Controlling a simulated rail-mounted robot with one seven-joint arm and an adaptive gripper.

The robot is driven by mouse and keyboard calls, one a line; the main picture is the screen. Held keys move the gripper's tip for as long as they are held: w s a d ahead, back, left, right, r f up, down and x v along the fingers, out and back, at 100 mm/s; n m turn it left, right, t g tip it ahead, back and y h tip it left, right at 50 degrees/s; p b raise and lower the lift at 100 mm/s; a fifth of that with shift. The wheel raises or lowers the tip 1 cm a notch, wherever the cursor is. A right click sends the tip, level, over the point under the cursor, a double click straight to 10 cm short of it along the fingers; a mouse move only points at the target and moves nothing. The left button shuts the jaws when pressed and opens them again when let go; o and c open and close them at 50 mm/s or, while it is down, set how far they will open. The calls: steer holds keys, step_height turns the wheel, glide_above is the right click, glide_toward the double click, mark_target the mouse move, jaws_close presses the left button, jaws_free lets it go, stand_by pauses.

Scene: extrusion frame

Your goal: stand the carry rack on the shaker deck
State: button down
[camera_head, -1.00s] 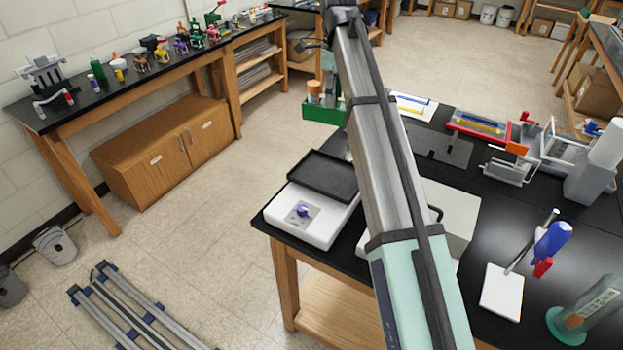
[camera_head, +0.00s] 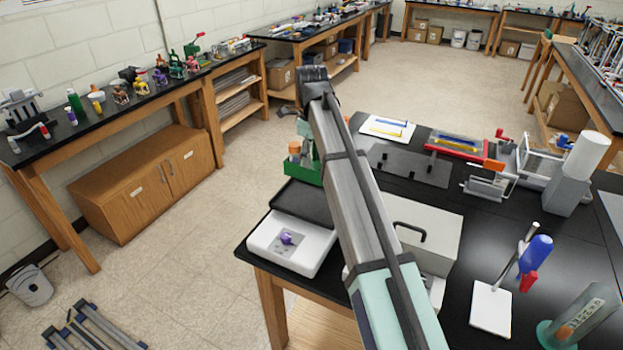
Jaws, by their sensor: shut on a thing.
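The carry rack (camera_head: 302,171) is a green open tray holding an orange-capped bottle (camera_head: 294,151) and other upright items partly hidden by my arm. It looks upright, just beyond the far edge of the shaker deck in the picture; I cannot tell its height above it. The shaker (camera_head: 284,250) is a white box with a purple knob; its dark flat deck (camera_head: 300,203) is empty where visible. My gripper (camera_head: 292,111) is mostly hidden behind my arm; a dark part shows above the rack. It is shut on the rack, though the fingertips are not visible.
A grey box with a black handle (camera_head: 425,230) stands right of the shaker, partly behind my arm. A dark plate (camera_head: 410,165) and a white sheet with coloured strips (camera_head: 387,128) lie farther back. The shaker is near the bench's left edge, with open floor beyond.

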steer(key=shift+f+p, duration=1.1)
steer(key=shift+f, duration=3.55)
steer(key=shift+f, duration=0.15)
steer(key=shift+c, duration=2.2)
jaws_free()
step_height(320, 180, up, 12)
steer(key=b, duration=0.3)
